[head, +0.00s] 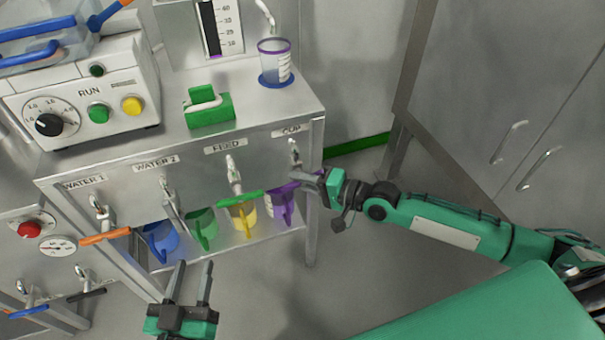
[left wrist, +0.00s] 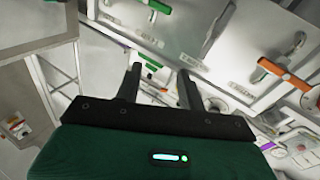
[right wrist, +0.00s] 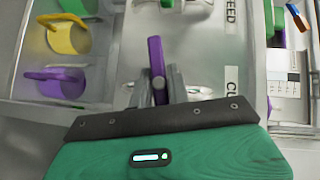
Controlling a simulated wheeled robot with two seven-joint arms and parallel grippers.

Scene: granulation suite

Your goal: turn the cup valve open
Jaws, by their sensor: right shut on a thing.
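The cup valve sits under the CUP label at the right end of the steel panel. Its purple lever (right wrist: 156,56) points across its pipe toward the FEED side; it also shows in the head view (head: 281,188). My right gripper (right wrist: 161,84) is shut on the purple lever near its pivot; in the head view this gripper (head: 318,183) reaches in from the right. The fingers hide part of the valve body. My left gripper (head: 190,275) is open and empty, low in front of the panel; its spread fingers show in the left wrist view (left wrist: 158,88).
The green feed lever (head: 240,198) and orange water lever (head: 104,237) lie to the left. Blue, green, yellow and purple jugs (right wrist: 63,84) stand on the shelf below. A clear cup (head: 274,62) stands on a blue disc on top. Floor is free in front.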

